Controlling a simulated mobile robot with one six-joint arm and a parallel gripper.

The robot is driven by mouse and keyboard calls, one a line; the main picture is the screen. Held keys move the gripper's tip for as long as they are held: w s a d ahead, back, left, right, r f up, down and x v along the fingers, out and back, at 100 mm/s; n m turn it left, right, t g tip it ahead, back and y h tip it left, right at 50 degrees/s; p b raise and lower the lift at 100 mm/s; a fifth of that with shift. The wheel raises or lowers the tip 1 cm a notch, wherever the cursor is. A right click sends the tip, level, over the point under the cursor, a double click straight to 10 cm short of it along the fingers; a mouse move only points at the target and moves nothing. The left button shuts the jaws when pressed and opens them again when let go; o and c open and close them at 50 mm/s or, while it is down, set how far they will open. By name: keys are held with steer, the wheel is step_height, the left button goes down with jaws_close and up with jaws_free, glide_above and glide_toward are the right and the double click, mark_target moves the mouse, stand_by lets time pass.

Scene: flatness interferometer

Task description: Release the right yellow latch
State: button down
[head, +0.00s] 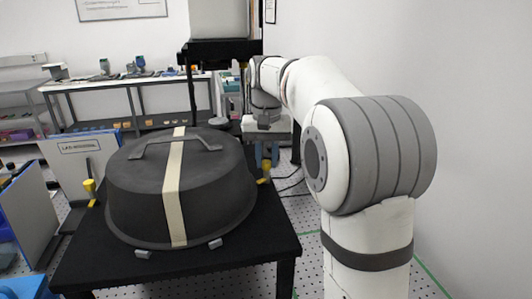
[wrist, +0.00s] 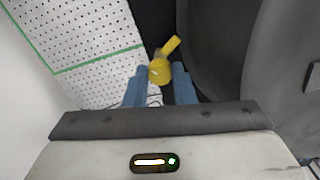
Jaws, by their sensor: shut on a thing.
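The right yellow latch (head: 265,168) is at the right side of the dark round cover (head: 120,190). The wrist view shows this latch (wrist: 160,72) as a round yellow knob with a short yellow arm slanting up to the right. My gripper (wrist: 160,80) has its two blue fingers on either side of the knob and is shut on it. In the head view my gripper (head: 266,160) reaches down at the table's right edge; its fingers partly hide the latch. The left yellow latch (head: 90,187) stands at the cover's left side.
The cover has a cream strap (head: 174,185) and a grey handle (head: 150,143), and sits on a black table (head: 255,245). Two small grey tabs lie at its front edge. A white wall is to the right. A perforated floor (wrist: 95,45) shows beside the table.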

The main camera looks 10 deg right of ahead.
mark_target(267, 162)
steer(key=n+p, duration=0.1)
steer(key=n, duration=0.4)
steer(key=shift+n+p, duration=0.3)
steer(key=n+p, duration=0.1)
steer(key=n, duration=0.4)
steer(key=shift+n, duration=0.3)
steer(key=c, duration=1.2)
jaws_free()
step_height(267, 162, up, 8)
steer(key=shift+f, duration=0.1)
